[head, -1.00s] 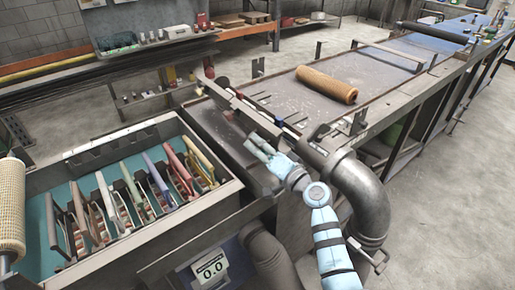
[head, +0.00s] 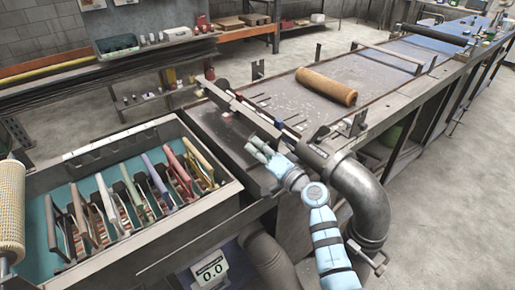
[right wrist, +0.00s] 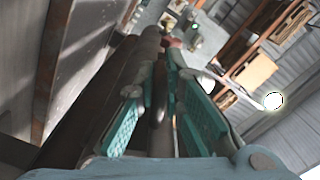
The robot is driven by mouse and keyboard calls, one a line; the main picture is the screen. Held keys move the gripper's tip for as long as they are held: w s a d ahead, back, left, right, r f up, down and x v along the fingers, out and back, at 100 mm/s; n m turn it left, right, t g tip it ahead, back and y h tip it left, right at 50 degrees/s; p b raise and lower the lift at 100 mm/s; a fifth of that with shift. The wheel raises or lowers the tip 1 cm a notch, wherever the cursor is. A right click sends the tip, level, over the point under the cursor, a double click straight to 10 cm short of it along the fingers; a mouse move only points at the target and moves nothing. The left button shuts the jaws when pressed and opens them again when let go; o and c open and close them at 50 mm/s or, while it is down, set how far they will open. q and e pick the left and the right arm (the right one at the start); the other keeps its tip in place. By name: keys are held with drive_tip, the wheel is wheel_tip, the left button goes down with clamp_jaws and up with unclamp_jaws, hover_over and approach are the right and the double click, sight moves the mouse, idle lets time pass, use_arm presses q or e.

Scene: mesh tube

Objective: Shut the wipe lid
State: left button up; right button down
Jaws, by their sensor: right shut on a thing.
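My right gripper (head: 258,147) is over the dark flat surface (head: 213,127) between the crate and the long table. It is beside a long grey bar (head: 236,105) that runs diagonally along the table's near end. In the right wrist view its teal fingers (right wrist: 160,112) stand on both sides of a dark rod-like piece (right wrist: 158,138) and are shut on it. I cannot tell for sure which part is the wipe lid or how far it stands open. My left gripper is not in view.
A tan roll (head: 326,86) lies on the long table (head: 300,108). A grey elbow pipe (head: 367,200) stands close to my right arm. A crate (head: 195,212) of coloured-handled frames is on the left, beside a mesh roll (head: 11,208). The floor at right is clear.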

sight(268, 128)
drive_tip(key=shift+w+d+r, duration=0.1)
drive_tip(key=shift+r, duration=0.25)
drive_tip(key=shift+w+d+r+m+p, duration=0.3)
drive_tip(key=shift+d+r+m+p, duration=0.2)
drive_tip(key=shift+r+m, duration=0.35)
drive_tip(key=shift+w+d+r+m+p, duration=0.4)
drive_tip(key=shift+r+m+p, duration=0.2)
drive_tip(key=shift+m, duration=0.35)
drive_tip(key=shift+w+d+r+m+p, duration=0.25)
drive_tip(key=shift+d+r+m+p, duration=0.25)
drive_tip(key=shift+r+m, duration=0.35)
drive_tip(key=c, duration=2)
unclamp_jaws()
drive_tip(key=o, duration=0.3)
drive_tip(key=shift+w+d, duration=0.1)
drive_tip(key=shift+d, duration=0.05)
drive_tip(key=shift+a, duration=0.3)
drive_tip(key=shift+d+f, duration=0.1)
drive_tip(key=shift+d, duration=0.05)
